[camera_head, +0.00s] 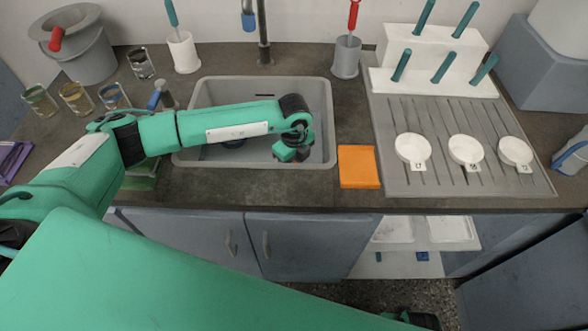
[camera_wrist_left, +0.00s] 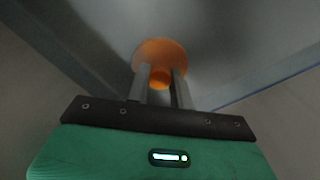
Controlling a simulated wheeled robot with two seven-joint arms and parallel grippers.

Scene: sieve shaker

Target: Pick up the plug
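The orange plug (camera_wrist_left: 160,52) shows in the left wrist view as a round disc with a short knob facing the gripper. My left gripper (camera_wrist_left: 160,78) has its two fingers close together on either side of that knob, and it appears shut on it. In the head view my left gripper (camera_head: 290,157) reaches down into the right part of the grey sink (camera_head: 255,90). The plug is hidden there under the hand.
The sink walls and rim surround the left hand. An orange sponge or cloth (camera_head: 359,167) lies right of the sink. Beyond it is a drainboard (camera_head: 440,185) with several white round dishes. Glass beakers (camera_head: 76,97) stand at the left. The tap (camera_head: 263,40) rises behind the sink.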

